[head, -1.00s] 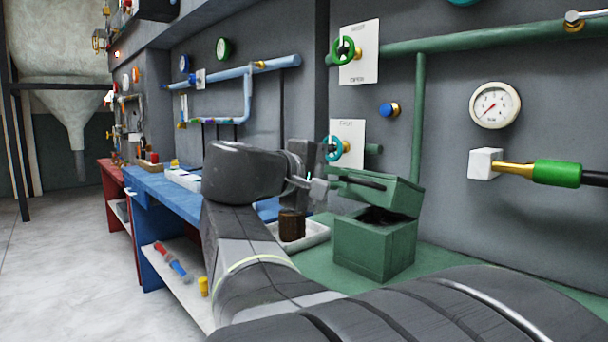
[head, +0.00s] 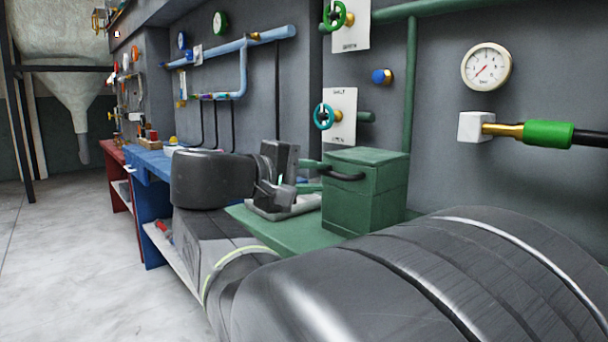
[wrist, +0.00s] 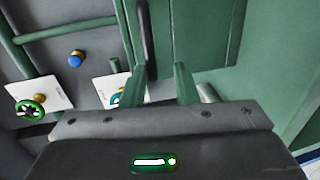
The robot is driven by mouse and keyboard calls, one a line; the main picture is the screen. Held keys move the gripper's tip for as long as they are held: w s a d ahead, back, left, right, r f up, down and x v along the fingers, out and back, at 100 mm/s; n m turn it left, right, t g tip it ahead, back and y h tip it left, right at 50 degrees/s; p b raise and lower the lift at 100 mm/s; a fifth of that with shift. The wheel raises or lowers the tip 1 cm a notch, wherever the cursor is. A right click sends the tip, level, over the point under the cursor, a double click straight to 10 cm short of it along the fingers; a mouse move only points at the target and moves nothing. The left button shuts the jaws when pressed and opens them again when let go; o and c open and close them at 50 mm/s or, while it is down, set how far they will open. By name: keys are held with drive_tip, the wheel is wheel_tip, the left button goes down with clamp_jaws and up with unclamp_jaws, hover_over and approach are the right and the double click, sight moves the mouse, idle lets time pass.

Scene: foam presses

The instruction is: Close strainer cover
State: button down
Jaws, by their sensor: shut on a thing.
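The strainer is a green box (head: 350,210) on the green bench top at centre right. Its green cover (head: 370,160) lies flat on the box, with a thin seam below it. A black bar handle (head: 345,176) is on the cover's left face. My gripper (head: 317,176) is at the handle's left end, shut on the cover at its handle. The exact contact is partly hidden.
A teal valve wheel (head: 323,117) and a green one (head: 335,14) are on the wall above. A pressure gauge (head: 486,67) and a hose with a green sleeve (head: 548,134) are at the right.

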wheel_tip(320, 180, down, 2)
drive_tip(key=shift+d, duration=0.1)
drive_tip(key=c, duration=1.5)
unclamp_jaws()
drive_tip(key=shift+d, duration=0.1)
drive_tip(key=shift+r, duration=0.1)
drive_tip(key=p+v, duration=0.1)
drive_tip(key=v, duration=0.3)
drive_tip(key=p+v, duration=0.2)
drive_tip(key=v, duration=0.3)
drive_tip(key=p+v, duration=0.1)
drive_tip(key=v, duration=0.4)
drive_tip(key=shift+w+r, duration=0.15)
drive_tip(key=shift+r, duration=0.2)
drive_tip(key=shift+w+d, duration=0.1)
drive_tip(key=shift+b+x, duration=1.6)
drive_tip(key=shift+x, duration=4.35)
drive_tip(key=shift+f, duration=0.15)
